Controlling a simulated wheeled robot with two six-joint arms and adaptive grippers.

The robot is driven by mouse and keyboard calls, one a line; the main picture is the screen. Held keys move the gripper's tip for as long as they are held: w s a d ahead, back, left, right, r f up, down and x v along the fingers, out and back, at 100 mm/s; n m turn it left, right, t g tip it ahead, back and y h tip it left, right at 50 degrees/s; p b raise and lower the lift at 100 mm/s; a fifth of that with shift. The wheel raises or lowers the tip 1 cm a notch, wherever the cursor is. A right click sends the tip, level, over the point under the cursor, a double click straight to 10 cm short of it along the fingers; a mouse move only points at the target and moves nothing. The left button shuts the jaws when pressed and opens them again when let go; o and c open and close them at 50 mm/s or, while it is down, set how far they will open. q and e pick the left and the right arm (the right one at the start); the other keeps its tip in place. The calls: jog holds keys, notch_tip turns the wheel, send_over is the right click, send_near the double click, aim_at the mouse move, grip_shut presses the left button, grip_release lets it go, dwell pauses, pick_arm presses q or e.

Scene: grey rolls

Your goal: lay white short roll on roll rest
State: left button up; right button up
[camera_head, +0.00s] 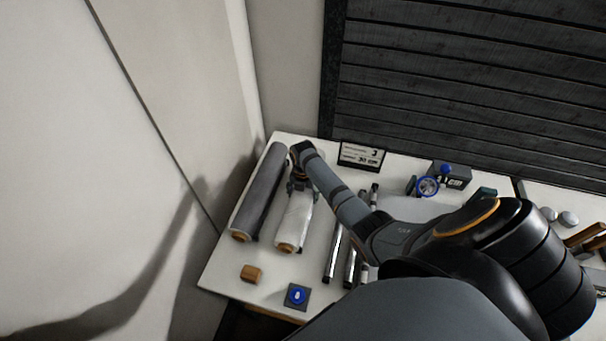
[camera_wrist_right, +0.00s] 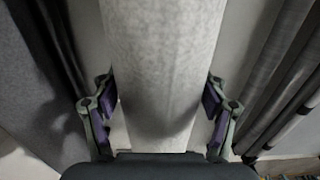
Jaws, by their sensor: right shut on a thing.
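The white short roll (camera_head: 294,222) lies lengthwise near the left end of the table, its brown core end facing the front. My right gripper (camera_head: 300,186) reaches down over its far part and is shut on it. In the right wrist view the white roll (camera_wrist_right: 163,70) runs between the two fingers (camera_wrist_right: 161,108), one pad on each side. I cannot tell whether it is clear of the table. Several dark and shiny metal bars (camera_head: 340,250) lie to its right; I cannot tell whether they are the roll rest. My left gripper is not in view.
A long grey roll (camera_head: 260,190) lies close on the left. A small brown block (camera_head: 251,273) and a blue-topped pad (camera_head: 297,295) are at the front. A sign (camera_head: 361,156) and a blue-ringed device (camera_head: 427,186) stand behind. A wall borders the left.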

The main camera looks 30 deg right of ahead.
jog(key=o, duration=1.7)
jog(key=shift+c, duration=0.2)
jog(key=shift+f, duration=0.1)
notch_tip(320, 180, up, 12)
jog(key=shift+r, duration=0.1)
